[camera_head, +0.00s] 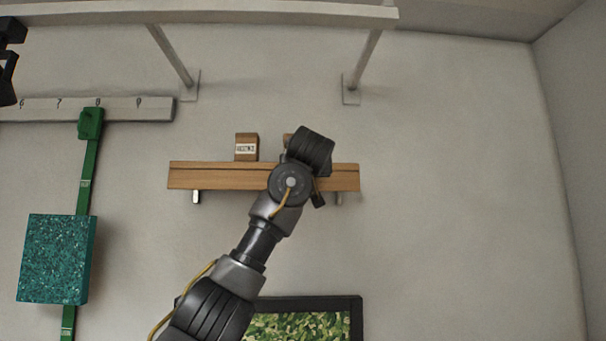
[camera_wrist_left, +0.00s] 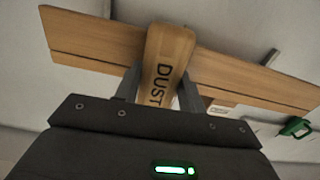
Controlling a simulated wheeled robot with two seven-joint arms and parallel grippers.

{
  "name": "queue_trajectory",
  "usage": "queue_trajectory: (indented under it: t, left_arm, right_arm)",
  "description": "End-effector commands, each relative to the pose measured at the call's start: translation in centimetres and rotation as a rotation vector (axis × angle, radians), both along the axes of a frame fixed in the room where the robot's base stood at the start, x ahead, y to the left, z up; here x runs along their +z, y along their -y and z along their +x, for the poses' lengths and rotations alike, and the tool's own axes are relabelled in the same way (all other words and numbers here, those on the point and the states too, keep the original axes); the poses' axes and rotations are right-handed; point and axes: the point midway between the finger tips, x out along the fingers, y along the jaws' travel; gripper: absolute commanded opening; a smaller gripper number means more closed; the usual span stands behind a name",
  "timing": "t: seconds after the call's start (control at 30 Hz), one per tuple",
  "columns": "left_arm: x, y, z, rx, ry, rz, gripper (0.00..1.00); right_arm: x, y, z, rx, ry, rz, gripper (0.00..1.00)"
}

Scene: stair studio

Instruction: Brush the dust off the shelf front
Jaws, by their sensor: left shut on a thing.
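The wooden shelf (camera_head: 225,176) is fixed to the wall, and its front edge faces me. The shelf also shows in the left wrist view (camera_wrist_left: 95,40), running slantwise behind the gripper. My left gripper (camera_wrist_left: 160,92) is shut on a wooden duster (camera_wrist_left: 170,55) marked "DUST". The handle is between the two fingers and overlaps the shelf in that view. In the head view my left wrist covers the right part of the shelf and hides the duster. I cannot tell whether the duster touches the shelf. No dust can be made out.
A small labelled brown box (camera_head: 246,147) stands on the shelf, left of my wrist; another brown piece is mostly hidden behind it. A green strap with a teal block (camera_head: 56,259) hangs at left. A framed picture (camera_head: 310,322) is below. The wall at right is clear.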

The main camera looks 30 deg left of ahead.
Motion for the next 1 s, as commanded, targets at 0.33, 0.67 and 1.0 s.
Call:
queue_trajectory:
  t: [0.33, 0.67, 1.0]
  left_arm:
    - [-0.2, -2.4, -1.8, 0.002, 0.000, -0.002, 0.21]
    - [-0.1, -3.1, -2.3, 0.002, -0.001, -0.001, 0.21]
    - [-0.2, -5.0, -4.0, 0.002, 0.000, -0.002, 0.21]
  right_arm:
    - [-1.6, 0.0, 0.0, 0.000, 0.000, 0.000, 0.36]
    - [-1.8, 0.0, 0.0, 0.000, 0.000, 0.000, 0.36]
    - [-3.0, 0.0, 0.0, 0.000, 0.000, 0.000, 0.36]
